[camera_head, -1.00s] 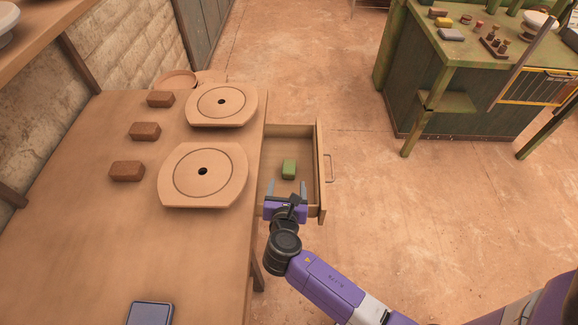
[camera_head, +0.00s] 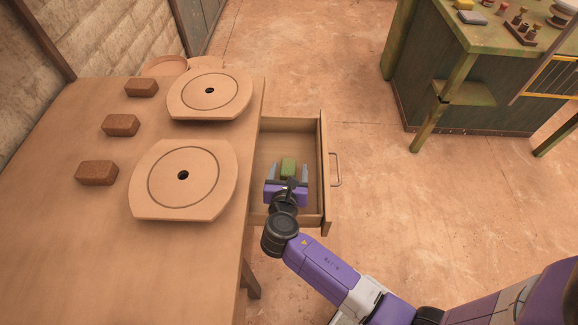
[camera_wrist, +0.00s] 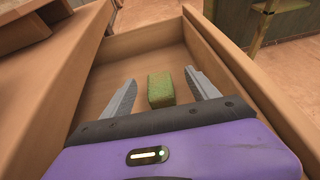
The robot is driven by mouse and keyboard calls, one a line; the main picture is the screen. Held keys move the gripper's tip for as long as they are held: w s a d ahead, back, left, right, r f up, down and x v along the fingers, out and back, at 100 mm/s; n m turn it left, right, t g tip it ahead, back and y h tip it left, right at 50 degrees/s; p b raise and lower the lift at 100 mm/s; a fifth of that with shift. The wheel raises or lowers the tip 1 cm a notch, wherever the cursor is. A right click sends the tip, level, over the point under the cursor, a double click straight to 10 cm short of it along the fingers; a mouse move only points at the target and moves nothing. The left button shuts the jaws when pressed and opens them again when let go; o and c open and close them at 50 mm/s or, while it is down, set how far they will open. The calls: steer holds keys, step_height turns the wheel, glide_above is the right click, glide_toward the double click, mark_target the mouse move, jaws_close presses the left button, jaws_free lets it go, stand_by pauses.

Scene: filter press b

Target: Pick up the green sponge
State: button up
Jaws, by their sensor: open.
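The green sponge (camera_head: 288,167) lies on the floor of the open drawer (camera_head: 323,190), which is pulled out from the wooden table. The sponge is a small green block and also shows in the wrist view (camera_wrist: 160,91). My gripper (camera_head: 288,171) is open over the drawer. In the wrist view its two grey fingers (camera_wrist: 160,84) stand apart on either side of the sponge, with gaps on both sides. Neither finger appears to touch it. I cannot tell exactly how far above the drawer floor the fingertips are.
The wooden table (camera_head: 85,245) to the left bears two round-holed plates (camera_head: 181,196) and brown bricks (camera_head: 121,125). A green workbench (camera_head: 475,85) stands at the right. Open floor lies between.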

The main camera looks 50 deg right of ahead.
mark_target(289, 160)
steer(key=shift+w+d+f+b, duration=0.2)
steer(key=shift+d+f+b, duration=0.15)
steer(key=shift+f, duration=0.25)
steer(key=x, duration=0.7)
steer(key=shift+w+a+f+b, duration=0.1)
steer(key=shift+w+a+b, duration=0.1)
steer(key=shift+w+b, duration=0.15)
steer(key=c, duration=1.4)
